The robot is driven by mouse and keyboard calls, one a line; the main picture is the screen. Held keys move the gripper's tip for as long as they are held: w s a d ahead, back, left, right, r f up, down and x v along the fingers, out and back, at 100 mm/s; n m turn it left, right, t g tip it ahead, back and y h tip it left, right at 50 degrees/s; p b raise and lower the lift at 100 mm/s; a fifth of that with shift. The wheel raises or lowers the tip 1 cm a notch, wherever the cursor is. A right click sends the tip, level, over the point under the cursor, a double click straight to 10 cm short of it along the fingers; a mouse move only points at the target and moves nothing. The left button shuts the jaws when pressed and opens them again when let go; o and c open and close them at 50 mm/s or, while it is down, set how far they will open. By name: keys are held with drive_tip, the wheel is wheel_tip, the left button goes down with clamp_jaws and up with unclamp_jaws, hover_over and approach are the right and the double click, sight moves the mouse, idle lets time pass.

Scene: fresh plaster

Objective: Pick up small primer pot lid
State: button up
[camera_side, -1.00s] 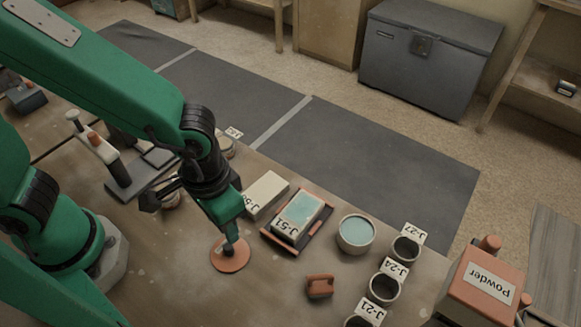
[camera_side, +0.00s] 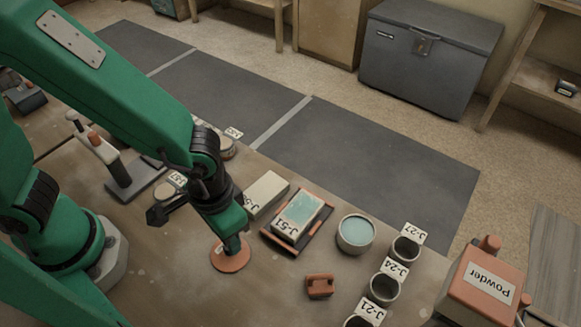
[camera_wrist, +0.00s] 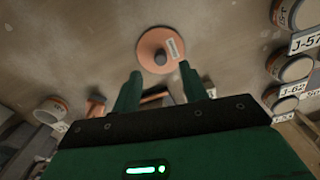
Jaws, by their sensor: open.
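The likely lid is a flat orange disc (camera_side: 228,265) with a dark knob, lying on the worktop beneath my gripper (camera_side: 232,243) in the side view. My fingertips hide its knob there. In the wrist view the disc (camera_wrist: 148,43) lies flat just beyond my gripper (camera_wrist: 160,76), with its dark knob and a small pale label showing. The two green fingers are apart and nothing is between them. The knob lines up roughly with the gap. I cannot tell whether a fingertip touches the disc.
To the right are a pale block (camera_side: 267,192), a J-51 block on an orange-edged tray (camera_side: 290,243), a teal-topped pot (camera_side: 356,236), a small orange piece (camera_side: 319,286) and several labelled cups. A Powder container (camera_side: 478,285) stands at the right. Labelled pots (camera_wrist: 289,67) line the wrist view's right.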

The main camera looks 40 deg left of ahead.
drive_tip(key=shift+s+a+f, duration=0.1)
drive_tip(key=shift+s+f, duration=0.05)
drive_tip(key=shift+f, duration=2.3)
drive_tip(key=shift+c, duration=0.2)
clamp_jaws()
